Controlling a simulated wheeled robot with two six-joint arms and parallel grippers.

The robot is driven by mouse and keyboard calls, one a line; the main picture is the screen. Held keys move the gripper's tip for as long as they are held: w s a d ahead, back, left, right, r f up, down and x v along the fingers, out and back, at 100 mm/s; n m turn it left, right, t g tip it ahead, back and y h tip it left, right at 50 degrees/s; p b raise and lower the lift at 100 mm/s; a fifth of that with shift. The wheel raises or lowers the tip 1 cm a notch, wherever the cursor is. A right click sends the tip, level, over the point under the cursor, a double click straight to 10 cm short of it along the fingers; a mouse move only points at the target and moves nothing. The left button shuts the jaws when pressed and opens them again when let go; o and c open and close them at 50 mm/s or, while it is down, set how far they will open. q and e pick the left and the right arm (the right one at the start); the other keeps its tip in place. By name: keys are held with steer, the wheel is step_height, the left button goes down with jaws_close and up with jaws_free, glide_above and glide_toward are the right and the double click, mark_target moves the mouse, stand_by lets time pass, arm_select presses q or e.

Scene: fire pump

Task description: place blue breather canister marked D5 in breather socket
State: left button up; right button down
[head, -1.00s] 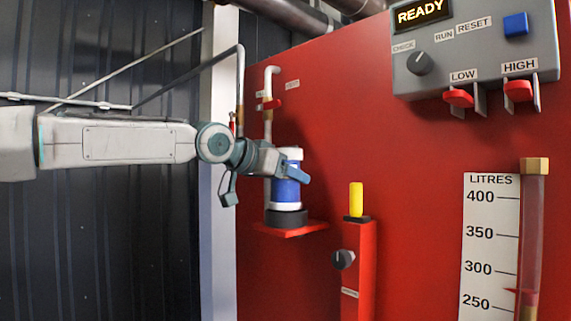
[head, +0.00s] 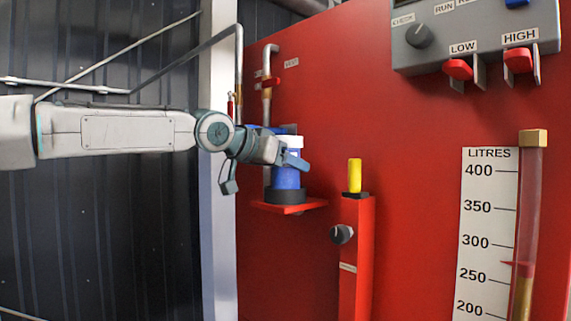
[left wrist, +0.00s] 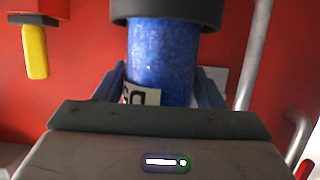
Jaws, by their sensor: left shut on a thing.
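The blue breather canister (head: 286,177) stands upright with a white cap on top. Its lower end is inside the black ring of the breather socket (head: 286,196), on a small red shelf. My left gripper (head: 288,160) is shut around the canister's upper part, level from the left. In the left wrist view, which is upside down, the blue body (left wrist: 162,55) sits between the fingers, and the black ring (left wrist: 165,10) surrounds its end. A white label shows partly, its marking cut off by the gripper. My right gripper is not in view.
A red post with a yellow handle (head: 355,175) and a black knob (head: 342,234) stands right of the shelf. A grey control box (head: 480,50) is at upper right, above a level gauge (head: 530,210).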

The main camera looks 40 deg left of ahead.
arm_select(q)
steer(key=shift+f, duration=0.3)
steer(key=o, duration=1.3)
steer(key=shift+o, duration=0.2)
steer(key=shift+s+r+b, duration=0.1)
steer(key=shift+s+b, duration=0.3)
steer(key=shift+s, duration=0.05)
steer(key=b+v, duration=0.2)
steer(key=v, duration=0.8)
